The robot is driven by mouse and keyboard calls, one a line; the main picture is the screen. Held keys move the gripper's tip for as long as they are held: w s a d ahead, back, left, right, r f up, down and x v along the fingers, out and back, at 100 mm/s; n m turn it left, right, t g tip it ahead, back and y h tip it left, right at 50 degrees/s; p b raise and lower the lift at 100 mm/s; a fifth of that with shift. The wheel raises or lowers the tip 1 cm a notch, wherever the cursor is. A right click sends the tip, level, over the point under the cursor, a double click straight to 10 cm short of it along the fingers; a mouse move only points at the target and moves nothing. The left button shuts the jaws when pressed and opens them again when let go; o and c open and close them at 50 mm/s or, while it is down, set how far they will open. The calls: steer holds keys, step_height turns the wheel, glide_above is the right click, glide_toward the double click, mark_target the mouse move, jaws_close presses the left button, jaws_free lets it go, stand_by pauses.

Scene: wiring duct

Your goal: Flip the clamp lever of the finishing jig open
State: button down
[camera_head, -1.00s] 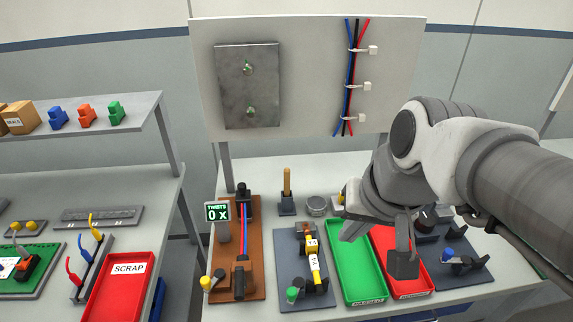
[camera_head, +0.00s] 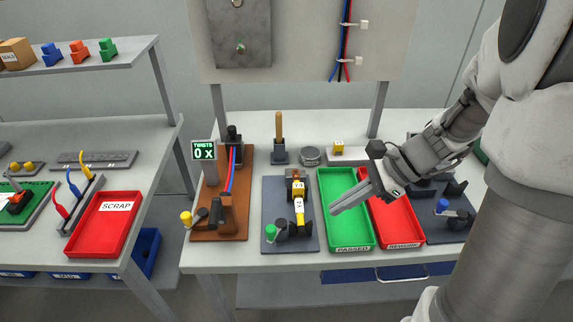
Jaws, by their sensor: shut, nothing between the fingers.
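Three jigs with knobbed levers stand on the bench, and I cannot tell for sure which is the finishing jig. A brown one (camera_head: 232,180) has a lever with a yellow knob (camera_head: 186,217). A grey one (camera_head: 273,200) holds a yellow-and-white part (camera_head: 298,205) and has a lever with a green knob (camera_head: 270,231). Another grey one (camera_head: 455,232) at the right has a lever with a blue knob (camera_head: 442,205); my arm hides part of it. My gripper (camera_head: 337,209) is shut and empty, over the green tray, pointing left and down, apart from every lever.
The green PASSED tray (camera_head: 364,244) and red REWORK tray (camera_head: 415,240) lie between the grey jigs. A counter reading 0 X (camera_head: 204,151) stands by the brown jig. An upright wooden handle (camera_head: 279,126) and a round tin (camera_head: 310,155) stand behind.

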steer(key=shift+w+d+f+m+y, duration=0.15)
steer(key=shift+d+f+m, duration=0.15)
steer(key=shift+f, duration=0.2)
steer(key=shift+w+d+f+m+y, duration=0.15)
steer(key=shift+d+f+m, duration=0.05)
steer(key=shift+f+m, duration=0.25)
steer(key=x, duration=0.4)
steer(key=a+r+b+x, duration=0.1)
steer(key=x, duration=0.3)
steer(key=b+x, duration=0.1)
steer(key=x, duration=0.3)
steer(key=shift+w+a+r, duration=0.1)
steer(key=shift+a+r, duration=0.15)
steer(key=shift+a, duration=0.55)
